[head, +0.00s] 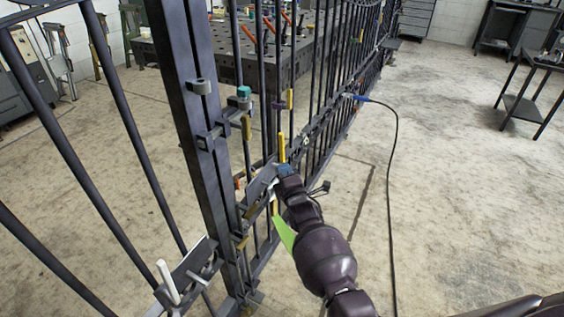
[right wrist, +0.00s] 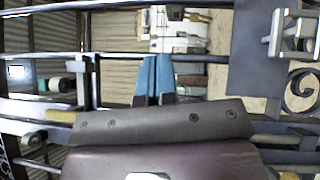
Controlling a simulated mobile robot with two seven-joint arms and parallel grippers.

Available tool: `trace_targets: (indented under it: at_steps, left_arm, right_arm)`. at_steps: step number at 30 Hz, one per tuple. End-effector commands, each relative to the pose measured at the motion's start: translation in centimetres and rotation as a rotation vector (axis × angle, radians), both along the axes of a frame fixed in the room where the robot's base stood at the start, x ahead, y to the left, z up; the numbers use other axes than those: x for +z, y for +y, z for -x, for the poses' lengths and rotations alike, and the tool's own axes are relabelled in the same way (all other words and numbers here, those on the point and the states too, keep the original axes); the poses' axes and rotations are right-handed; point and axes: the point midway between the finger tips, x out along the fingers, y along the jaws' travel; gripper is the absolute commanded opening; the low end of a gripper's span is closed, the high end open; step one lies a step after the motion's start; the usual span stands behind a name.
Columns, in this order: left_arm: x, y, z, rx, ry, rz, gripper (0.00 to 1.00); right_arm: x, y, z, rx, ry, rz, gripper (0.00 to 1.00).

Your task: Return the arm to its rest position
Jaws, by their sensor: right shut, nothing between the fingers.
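My right arm comes in from the bottom right in the head view. Its right gripper (head: 282,170) is at the dark metal gate (head: 195,120), close to a latch plate beside the thick post. In the right wrist view the two blue fingers of the right gripper (right wrist: 153,80) are together, with nothing between them. Gate bars (right wrist: 60,8) cross that view behind and around the fingers. Whether the fingers touch the gate cannot be told. My left gripper is not in view.
A white-handled latch (head: 168,282) is on the gate at lower left. A cable (head: 391,200) with a blue end runs from the gate across the floor. A dark work table (head: 290,65) stands behind the gate. The concrete floor (head: 465,170) at right is clear.

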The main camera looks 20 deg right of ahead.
Motion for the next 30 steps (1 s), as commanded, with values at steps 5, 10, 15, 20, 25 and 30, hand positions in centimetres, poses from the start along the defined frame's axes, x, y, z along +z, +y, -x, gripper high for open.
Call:
trace_targets:
  at_steps: [5, 10, 15, 20, 25, 30]
  left_arm:
    - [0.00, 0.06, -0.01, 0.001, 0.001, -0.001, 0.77]
    - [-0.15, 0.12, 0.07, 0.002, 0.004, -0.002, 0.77]
    - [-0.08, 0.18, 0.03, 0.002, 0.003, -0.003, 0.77]
    - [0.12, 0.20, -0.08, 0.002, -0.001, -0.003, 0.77]
    - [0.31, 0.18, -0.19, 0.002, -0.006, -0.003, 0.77]
    - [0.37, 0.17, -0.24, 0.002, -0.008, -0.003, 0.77]
  right_arm:
    - [0.02, 0.21, 0.95, 0.001, -0.001, -0.002, 0.00]
    - [-0.11, 0.22, 1.11, 0.001, 0.000, -0.002, 0.00]
    - [-0.12, 0.21, 1.09, 0.001, 0.000, -0.002, 0.00]
    - [-0.11, 0.19, 1.08, 0.001, 0.000, -0.001, 0.00]
    - [-0.14, 0.18, 1.07, 0.005, -0.002, -0.047, 0.00]
    - [-0.54, -0.15, 0.95, 0.012, 0.017, -0.290, 0.00]
